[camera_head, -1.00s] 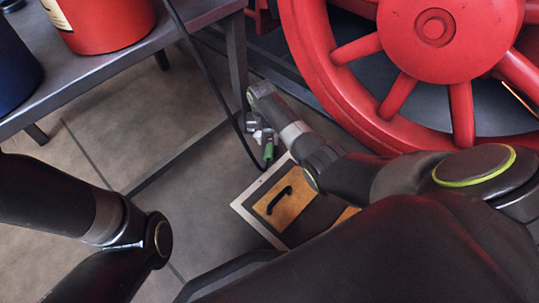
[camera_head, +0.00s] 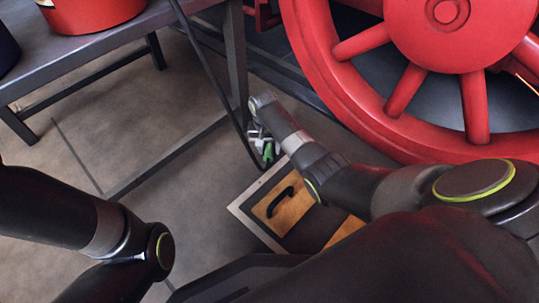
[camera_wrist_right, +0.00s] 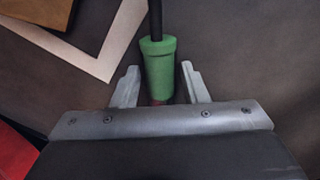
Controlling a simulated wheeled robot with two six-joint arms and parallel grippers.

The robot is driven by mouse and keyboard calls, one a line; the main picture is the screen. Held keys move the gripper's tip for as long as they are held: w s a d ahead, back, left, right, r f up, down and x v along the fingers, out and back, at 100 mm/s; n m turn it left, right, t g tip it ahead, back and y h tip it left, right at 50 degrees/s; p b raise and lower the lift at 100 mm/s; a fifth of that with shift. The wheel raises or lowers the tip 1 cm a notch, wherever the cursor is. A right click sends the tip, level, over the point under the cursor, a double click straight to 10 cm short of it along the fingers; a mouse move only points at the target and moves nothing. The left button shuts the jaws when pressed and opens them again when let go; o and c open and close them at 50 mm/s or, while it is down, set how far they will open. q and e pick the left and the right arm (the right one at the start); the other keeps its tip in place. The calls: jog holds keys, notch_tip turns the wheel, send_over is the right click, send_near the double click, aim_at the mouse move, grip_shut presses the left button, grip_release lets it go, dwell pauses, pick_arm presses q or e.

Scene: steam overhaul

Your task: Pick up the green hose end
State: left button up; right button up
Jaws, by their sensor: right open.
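The green hose end (camera_head: 268,151) hangs at the lower end of a black hose (camera_head: 212,78), just beside my right gripper (camera_head: 261,146) in the head view. In the right wrist view the green hose end (camera_wrist_right: 158,68) is a green sleeve with a wider rim, and the black hose runs into it. It lies between the two fingers of my right gripper (camera_wrist_right: 158,88), which are open with a gap on each side of it. Its near end is partly hidden by the gripper body. My left arm shows at the left, but its gripper is out of view.
A grey workbench (camera_head: 75,70) with a red pot (camera_head: 92,12) stands at the upper left. A large red spoked wheel (camera_head: 405,90) is behind my right arm. A pale-framed panel with a wooden board and black handle (camera_head: 280,202) lies below the hose. Floor at left is clear.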

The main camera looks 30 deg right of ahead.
aim_at(269, 148)
jog(key=shift+c, duration=0.3)
grip_shut()
jog(key=shift+r, duration=0.1)
notch_tip(269, 148, up, 9)
jog(key=p, duration=0.8)
jog(key=shift+r+p, duration=0.45)
jog(key=shift+p, duration=0.1)
